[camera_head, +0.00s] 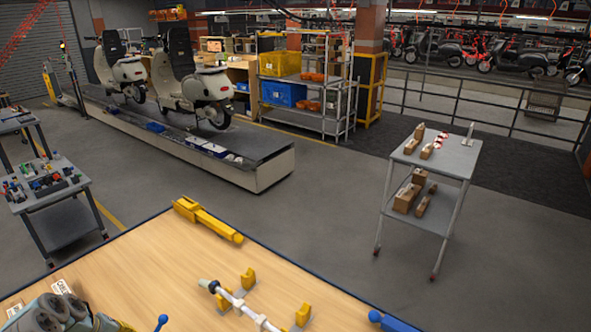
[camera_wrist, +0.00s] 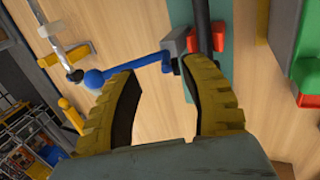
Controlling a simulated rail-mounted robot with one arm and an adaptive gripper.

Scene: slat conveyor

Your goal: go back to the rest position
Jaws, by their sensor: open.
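My gripper (camera_wrist: 161,72) shows in the wrist view with its two yellow ribbed fingers spread apart. Nothing is held between them. The fingers hang over a wooden workbench (camera_wrist: 160,115); the bench also fills the lower left of the head view (camera_head: 140,265). A blue lever with a ball end (camera_wrist: 95,79) lies just beyond the left fingertip and runs to a grey and red clamp-like part (camera_wrist: 180,42). I cannot tell from the head view where my gripper is.
A pale rod (camera_head: 240,304) lies by yellow supports (camera_head: 248,279) on the bench. A yellow tool-like part (camera_head: 207,218) lies at its far edge. A grey cart (camera_head: 450,158) with boxes stands right; a conveyor (camera_head: 262,172) with scooters stands behind. Open floor lies between.

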